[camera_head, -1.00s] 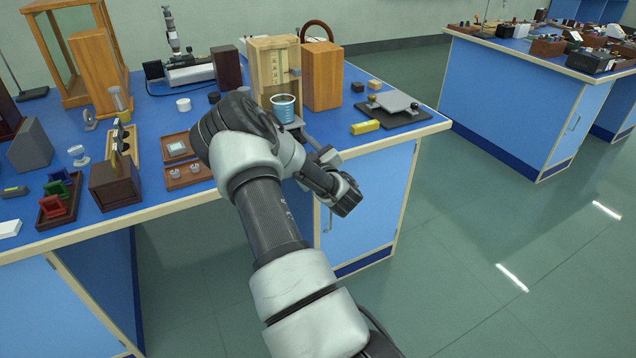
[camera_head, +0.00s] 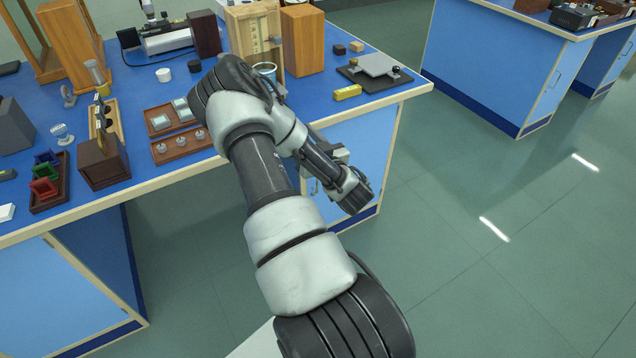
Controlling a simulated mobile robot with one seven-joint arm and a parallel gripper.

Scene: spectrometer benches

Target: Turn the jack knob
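The jack stands near the right end of the blue bench, with a grey top plate (camera_head: 377,64) over a flat black base (camera_head: 366,82). A small dark knob (camera_head: 396,71) shows at the plate's right side, and a small brownish round part (camera_head: 353,62) at its left. My arm folds over the bench's front edge, and its wrist hangs in front of the cabinet. Grey parts of what looks like my gripper (camera_head: 335,153) show behind the wrist, below and left of the jack and apart from it. Its fingers are mostly hidden, so its opening cannot be told.
A yellow block (camera_head: 347,93) lies just in front of the jack. Left of it are a wooden case (camera_head: 303,40), an open wooden box (camera_head: 240,30) and a beaker (camera_head: 265,69), partly behind my arm. The floor right of the bench is clear.

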